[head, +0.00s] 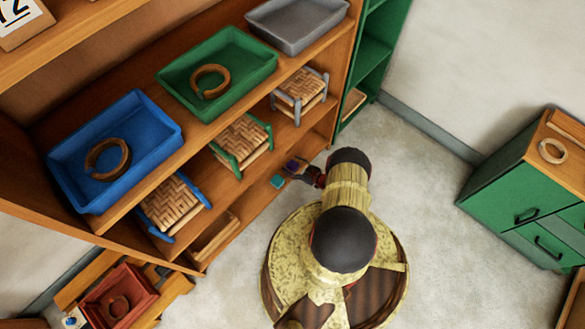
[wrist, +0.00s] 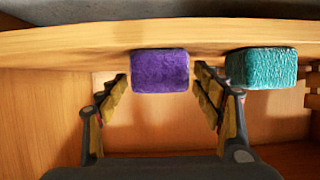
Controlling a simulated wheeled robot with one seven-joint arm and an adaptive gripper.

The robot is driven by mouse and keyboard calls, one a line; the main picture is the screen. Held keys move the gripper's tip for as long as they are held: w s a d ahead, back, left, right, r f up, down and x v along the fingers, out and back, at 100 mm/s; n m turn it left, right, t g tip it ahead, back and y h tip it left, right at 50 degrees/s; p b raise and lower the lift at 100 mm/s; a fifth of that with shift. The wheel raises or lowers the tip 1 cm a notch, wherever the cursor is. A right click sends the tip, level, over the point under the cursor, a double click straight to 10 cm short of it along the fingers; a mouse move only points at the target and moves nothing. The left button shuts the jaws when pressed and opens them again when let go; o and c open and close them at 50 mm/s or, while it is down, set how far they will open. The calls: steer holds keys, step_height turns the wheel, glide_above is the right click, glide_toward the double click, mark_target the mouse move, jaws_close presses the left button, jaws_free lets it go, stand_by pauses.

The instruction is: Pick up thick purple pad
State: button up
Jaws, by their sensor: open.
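The thick purple pad (wrist: 160,72) is a rounded, textured block at the edge of a wooden shelf, in the middle of the wrist view. My gripper (wrist: 160,83) is open, with one finger on each side of the pad. The right finger looks close to it; I cannot tell whether either finger touches. In the head view the purple pad (head: 291,166) shows small on the low shelf, beside my gripper (head: 303,171), which is partly hidden by my arm.
A teal pad (wrist: 262,68) lies just right of the purple pad, near my right finger. Above in the head view are a blue tray (head: 70,185), a green tray (head: 175,85) and a grey tray (head: 300,45). Small woven seats (head: 243,140) stand on the shelf below.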

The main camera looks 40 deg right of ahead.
mark_target(293, 165)
steer(key=c, duration=0.4)
steer(key=c, duration=0.6)
steer(key=shift+r+p, duration=0.35)
steer(key=shift+r, duration=0.1)
step_height(293, 165, up, 2)
steer(key=shift+r+p, duration=0.15)
steer(key=shift+p, duration=0.45)
steer(key=s+a+r+p, duration=0.3)
steer(key=a+r, duration=0.2)
steer(key=a, duration=0.1)
steer(key=s+a+r+p, duration=0.3)
steer(key=a+r+p, duration=0.1)
steer(key=a, duration=0.2)
steer(key=shift+a+r, duration=0.35)
steer(key=shift+r, duration=0.05)
